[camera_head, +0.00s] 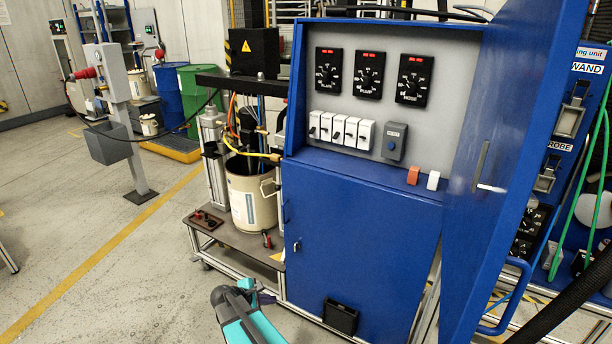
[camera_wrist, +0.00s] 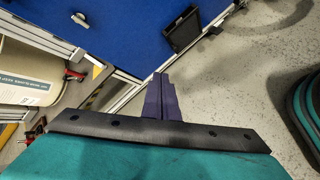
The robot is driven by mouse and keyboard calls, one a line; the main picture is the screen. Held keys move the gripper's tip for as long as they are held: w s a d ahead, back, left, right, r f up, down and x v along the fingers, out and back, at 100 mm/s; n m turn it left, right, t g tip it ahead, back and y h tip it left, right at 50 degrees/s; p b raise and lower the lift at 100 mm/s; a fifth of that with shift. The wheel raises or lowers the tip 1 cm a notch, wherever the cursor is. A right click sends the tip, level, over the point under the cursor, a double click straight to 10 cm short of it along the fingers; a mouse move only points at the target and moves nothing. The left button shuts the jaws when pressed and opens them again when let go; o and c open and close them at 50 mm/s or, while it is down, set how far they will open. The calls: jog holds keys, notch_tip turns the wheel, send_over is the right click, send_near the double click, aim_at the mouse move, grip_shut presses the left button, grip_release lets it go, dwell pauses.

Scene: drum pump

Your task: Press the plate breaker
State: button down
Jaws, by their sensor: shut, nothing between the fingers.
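A row of several white breakers (camera_head: 339,130) with dark switches sits on the grey panel of the open blue cabinet in the head view. Their labels are too small to read, so I cannot tell which one is the plate breaker. My gripper (camera_wrist: 160,78) is shut and empty in the wrist view, its dark fingers together. In the head view my arm's teal end is low in front of the cabinet, well below the breakers and apart from them. The breakers are not in the wrist view.
Three black dials (camera_head: 370,74) with red displays sit above the breakers. A grey switch box (camera_head: 394,141) is right of them. The blue cabinet door (camera_head: 514,150) stands open at right. A cream drum (camera_head: 250,197) stands on a trolley at left. Floor at lower left is clear.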

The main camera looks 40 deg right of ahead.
jog(key=w+d+r+n+t+h, duration=0.1)
jog(key=w+d+r+n+h, duration=0.1)
jog(key=w+d+r, duration=0.45)
jog(key=n+t+h+p, duration=0.3)
jog(key=n+h+p, duration=0.1)
jog(key=n+h, duration=0.4)
send_near(312, 130)
jog(key=a+f, duration=0.3)
jog(key=shift+s+a+r, duration=0.1)
jog(key=shift+s+r, duration=0.05)
jog(key=shift+f+p+x, duration=0.2)
jog(key=shift+p+x, duration=0.85)
jog(key=shift+x, duration=4)
jog(key=shift+a+y, duration=0.1)
jog(key=shift+y, duration=0.2)
